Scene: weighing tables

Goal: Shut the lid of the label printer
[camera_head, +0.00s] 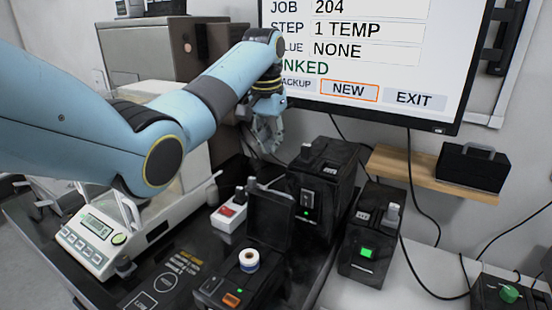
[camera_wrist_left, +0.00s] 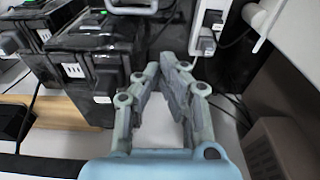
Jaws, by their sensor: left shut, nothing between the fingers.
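The label printer (camera_head: 228,292) is a black box at the front of the dark table in the head view. In the wrist view the left gripper (camera_wrist_left: 162,68) is shut and empty. I cannot make out the lid for sure there. My right gripper is not in view.
A tall black device (camera_head: 318,196) stands right behind the lid, and it seems to show in the wrist view (camera_wrist_left: 97,60). Another black device with a green button (camera_head: 364,250) is to its right. A white scale (camera_head: 92,238) and a white-red box (camera_head: 228,216) are left.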

